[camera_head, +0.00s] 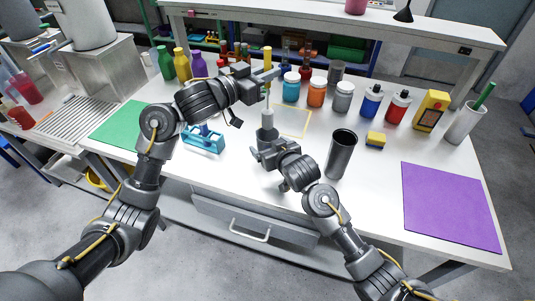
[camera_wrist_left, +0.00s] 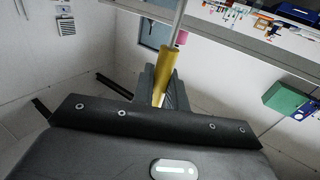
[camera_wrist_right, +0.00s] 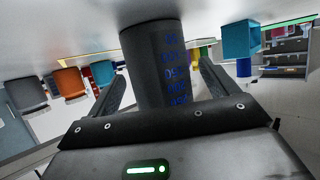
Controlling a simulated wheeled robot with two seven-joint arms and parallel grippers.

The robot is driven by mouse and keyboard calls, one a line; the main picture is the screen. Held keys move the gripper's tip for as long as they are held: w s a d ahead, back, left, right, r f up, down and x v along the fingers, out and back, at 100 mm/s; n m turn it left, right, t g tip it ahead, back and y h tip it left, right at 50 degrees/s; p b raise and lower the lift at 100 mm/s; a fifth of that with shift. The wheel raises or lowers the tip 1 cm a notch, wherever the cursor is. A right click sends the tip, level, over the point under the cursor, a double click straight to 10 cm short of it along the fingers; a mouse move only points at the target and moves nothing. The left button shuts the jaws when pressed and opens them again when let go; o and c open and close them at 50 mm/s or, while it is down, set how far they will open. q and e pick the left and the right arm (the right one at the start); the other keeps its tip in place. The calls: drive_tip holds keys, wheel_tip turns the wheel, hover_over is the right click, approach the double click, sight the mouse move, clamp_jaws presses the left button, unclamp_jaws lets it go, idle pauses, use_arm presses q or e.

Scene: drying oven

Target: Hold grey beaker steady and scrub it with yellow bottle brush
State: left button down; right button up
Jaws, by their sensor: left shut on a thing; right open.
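The yellow bottle brush (camera_head: 267,56) is upright, its yellow handle held in my left gripper (camera_head: 266,76), which is shut on it. The handle also shows between the fingers in the left wrist view (camera_wrist_left: 166,70). Its pale bristle head (camera_head: 267,117) is at the mouth of the grey beaker (camera_head: 266,134); how far it reaches inside cannot be told. The beaker stands upright on the table. In the right wrist view the beaker (camera_wrist_right: 155,60) shows blue markings and stands between the fingers of my right gripper (camera_wrist_right: 162,90), which is open around it.
A tall dark metal cup (camera_head: 341,155) stands to the right of my right gripper. A blue rack (camera_head: 204,141) is at the left. Several jars and bottles line the back. A yellow sponge (camera_head: 376,140) and a purple mat (camera_head: 450,208) are at the right.

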drive_tip(key=v, duration=1)
drive_tip(key=shift+s+d, duration=0.1)
drive_tip(key=shift+d, duration=0.05)
